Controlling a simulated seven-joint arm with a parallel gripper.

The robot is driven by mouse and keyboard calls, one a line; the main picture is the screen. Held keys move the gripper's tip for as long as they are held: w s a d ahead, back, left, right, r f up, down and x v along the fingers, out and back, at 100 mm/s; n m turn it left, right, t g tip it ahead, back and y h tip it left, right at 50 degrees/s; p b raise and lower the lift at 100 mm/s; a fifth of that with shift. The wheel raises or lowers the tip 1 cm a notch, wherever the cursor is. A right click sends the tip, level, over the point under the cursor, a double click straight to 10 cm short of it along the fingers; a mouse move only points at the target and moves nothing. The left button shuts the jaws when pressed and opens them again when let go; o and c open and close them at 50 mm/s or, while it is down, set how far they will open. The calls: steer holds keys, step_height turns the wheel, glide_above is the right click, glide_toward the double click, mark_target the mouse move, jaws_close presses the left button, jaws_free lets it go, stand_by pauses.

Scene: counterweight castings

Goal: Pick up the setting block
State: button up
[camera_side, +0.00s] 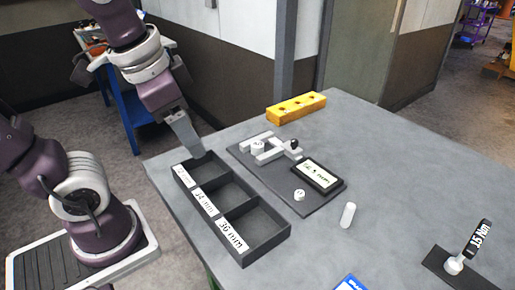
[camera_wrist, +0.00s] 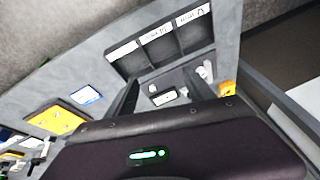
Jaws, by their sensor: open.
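A yellow block (camera_side: 296,107) with several dark holes in its top lies near the back edge of the table. No label marks it as the setting block; it is the plainest block in view. It also shows in the wrist view (camera_wrist: 228,92), partly cut off by my gripper body. My gripper (camera_side: 197,153) is open, pointing down over the back corner of the dark compartment tray (camera_side: 262,249), left of the yellow block and apart from it. I see nothing between the jaws. The fingertips are hard to make out in the side view.
A dark plate (camera_side: 317,207) holds a white fixture (camera_side: 270,154), a black-framed label (camera_side: 317,175) and a small white round piece (camera_side: 299,195). A white cylinder (camera_side: 348,215) stands on the table. A handle marked 15 Nm (camera_side: 479,238) rises at the right. The right back of the table is clear.

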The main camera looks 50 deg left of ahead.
steer(key=w+a+f+m+g+y, duration=0.2)
steer(key=w+f+m, duration=0.1)
steer(key=w, duration=0.4)
steer(key=w+a+f+m+g+y, duration=0.2)
steer(key=w+m+y, duration=0.15)
steer(key=w, duration=0.35)
steer(key=m+y, duration=0.7)
steer(key=m, duration=0.2)
glide_toward(258, 144)
steer(key=shift+a+f, duration=0.4)
steer(key=shift+a, duration=0.15)
steer(key=shift+w+a+f, duration=0.1)
steer(key=shift+w+f, duration=0.1)
steer(key=shift+f, duration=0.15)
steer(key=x, duration=0.7)
steer(key=shift+s+a+r, duration=0.15)
steer(key=shift+s+r, duration=0.05)
steer(key=shift+r, duration=0.15)
jaws_close()
